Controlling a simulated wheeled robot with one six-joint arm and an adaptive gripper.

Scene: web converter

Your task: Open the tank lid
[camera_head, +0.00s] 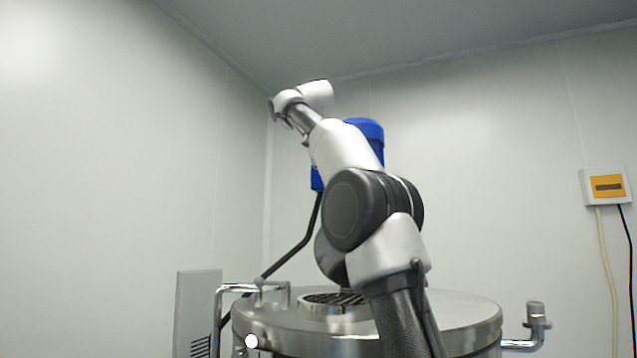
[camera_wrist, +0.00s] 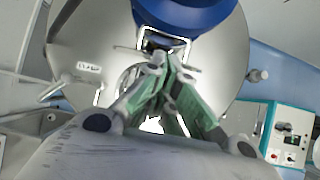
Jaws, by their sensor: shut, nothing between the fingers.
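The steel tank (camera_head: 465,312) stands in front of me, and its round top fills much of the wrist view (camera_wrist: 85,45). A round opening with a dark grate (camera_head: 335,298) shows in the tank top in the head view. A grey curved surface (camera_head: 328,262) rises just behind it, partly hidden by my arm; I cannot tell whether this is the lid. My gripper (camera_wrist: 160,60) is shut and empty, with green-sided fingers meeting at the tips, over the tank top near the blue motor. In the head view my arm is raised over the tank, and the fingers cannot be made out.
The blue motor (camera_head: 365,130) stands behind my arm; it also shows in the wrist view (camera_wrist: 188,14). A bent steel pipe (camera_head: 222,315) is at the tank's left, and a pipe fitting (camera_head: 535,325) at its right. A control panel (camera_wrist: 286,138) is at the wrist view's right.

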